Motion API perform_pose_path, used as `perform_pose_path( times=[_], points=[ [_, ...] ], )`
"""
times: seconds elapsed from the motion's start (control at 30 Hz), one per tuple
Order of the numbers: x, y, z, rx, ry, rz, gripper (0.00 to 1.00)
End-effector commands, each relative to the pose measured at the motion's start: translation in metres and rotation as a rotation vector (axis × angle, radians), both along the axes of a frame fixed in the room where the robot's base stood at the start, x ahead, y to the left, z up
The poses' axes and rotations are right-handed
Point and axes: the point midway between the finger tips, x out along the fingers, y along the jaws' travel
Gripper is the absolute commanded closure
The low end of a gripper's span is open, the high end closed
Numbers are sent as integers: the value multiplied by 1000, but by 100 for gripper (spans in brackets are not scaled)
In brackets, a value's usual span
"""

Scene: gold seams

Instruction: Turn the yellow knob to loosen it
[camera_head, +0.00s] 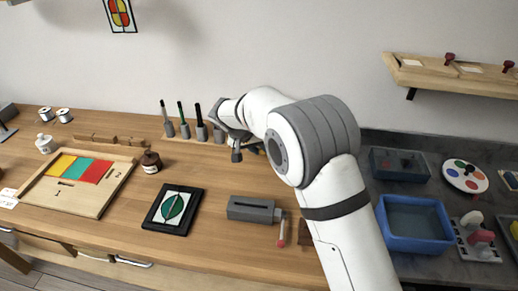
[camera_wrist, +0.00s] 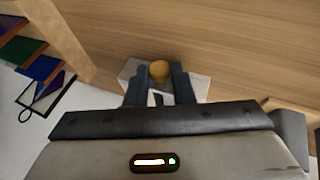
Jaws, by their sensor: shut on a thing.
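The yellow knob (camera_wrist: 160,70) shows in the wrist view as a round amber cap in front of a pale grey plate (camera_wrist: 198,84). My gripper (camera_wrist: 160,76) has one dark finger on each side of it and is shut on it. The fingers hide the knob's sides, so its turn angle cannot be told. In the head view my gripper (camera_head: 237,153) is low at the back of the wooden bench, right of a row of upright tools. The knob is not clearly visible there; the gripper and arm cover that area.
Upright handled tools (camera_head: 185,130) stand close left of my gripper. A framed green leaf panel (camera_head: 173,210), a grey block tool (camera_head: 253,209) and a red-tipped tool (camera_head: 282,231) lie in front. A blue basin (camera_head: 413,223) is right of my arm.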

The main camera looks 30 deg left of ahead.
Motion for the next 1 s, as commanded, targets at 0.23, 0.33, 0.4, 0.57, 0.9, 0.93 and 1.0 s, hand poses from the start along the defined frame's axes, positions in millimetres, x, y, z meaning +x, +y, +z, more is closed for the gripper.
perform_pose_path(
  times=[0.23,0.33,0.4,0.57,0.9,0.93,1.0],
  points=[
    [-1,0,-1,-2,3,1,73],
    [-1,0,-1,-2,2,1,65],
    [-1,0,-1,-2,2,1,59],
    [-1,0,-1,0,2,2,56],
    [-14,8,22,2,0,4,56],
    [-17,9,27,2,0,4,56],
    [-23,12,38,2,1,2,56]
  ],
)
